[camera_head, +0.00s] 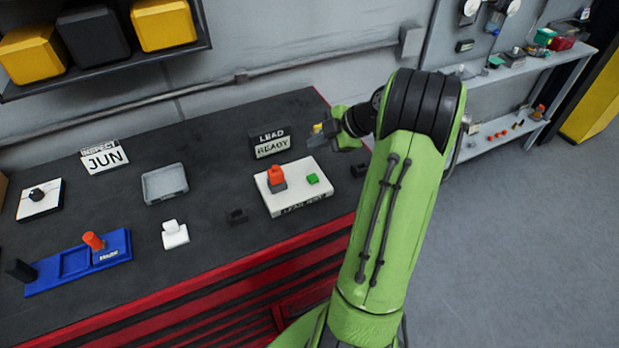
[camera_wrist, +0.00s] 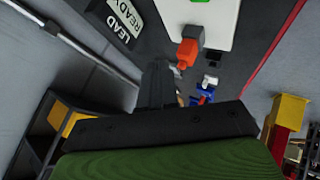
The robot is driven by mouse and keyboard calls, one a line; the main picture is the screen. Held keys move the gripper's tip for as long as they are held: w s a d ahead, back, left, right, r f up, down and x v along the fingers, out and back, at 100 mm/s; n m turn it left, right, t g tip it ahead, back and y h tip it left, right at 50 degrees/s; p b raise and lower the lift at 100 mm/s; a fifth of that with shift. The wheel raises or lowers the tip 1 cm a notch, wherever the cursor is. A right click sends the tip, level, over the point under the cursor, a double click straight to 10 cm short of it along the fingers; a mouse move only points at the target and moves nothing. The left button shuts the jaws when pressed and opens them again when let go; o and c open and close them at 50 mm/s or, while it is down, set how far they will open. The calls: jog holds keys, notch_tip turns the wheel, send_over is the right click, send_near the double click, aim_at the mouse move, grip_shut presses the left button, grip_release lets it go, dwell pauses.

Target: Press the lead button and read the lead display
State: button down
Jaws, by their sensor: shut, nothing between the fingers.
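The lead display (camera_head: 270,141) is a dark box on the bench, reading "LEAD READY"; it also shows tilted in the wrist view (camera_wrist: 124,19). In front of it lies the white lead test base (camera_head: 305,202), its front label hard to read. A small green button (camera_head: 312,179) is on its right part. An orange-topped part with a grey foot (camera_head: 277,177) stands on its left part and shows in the wrist view (camera_wrist: 187,52). My gripper (camera_head: 318,141) is shut and empty, above the bench just right of the display, apart from the button. Its dark fingers show in the wrist view (camera_wrist: 157,84).
Small dark blocks (camera_head: 237,216) and (camera_head: 359,170) flank the base. A grey tray (camera_head: 165,184), white piece (camera_head: 174,234), blue fixture (camera_head: 75,268) and "INSPECT JUN" sign (camera_head: 104,158) lie left. The bench's red front edge is close to the base.

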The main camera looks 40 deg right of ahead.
aim_at(316, 179)
jog(key=f+b, duration=0.3)
jog(key=f, duration=0.1)
jog(key=f+b, duration=0.3)
jog(key=f, duration=0.1)
jog(key=shift+a+f, duration=0.2)
jog(key=shift+f, duration=0.05)
jog(key=shift+f+b, duration=0.2)
jog(key=shift+b, duration=0.2)
jog(key=shift+f, duration=0.1)
dwell(1.4)
jog(key=shift+f+b, duration=0.3)
jog(key=shift+b, duration=0.4)
jog(key=shift+f+b, duration=0.45)
jog(key=shift+b, duration=0.2)
dwell(0.6)
jog(key=shift+r+p, duration=0.5)
jog(key=shift+r, duration=0.45)
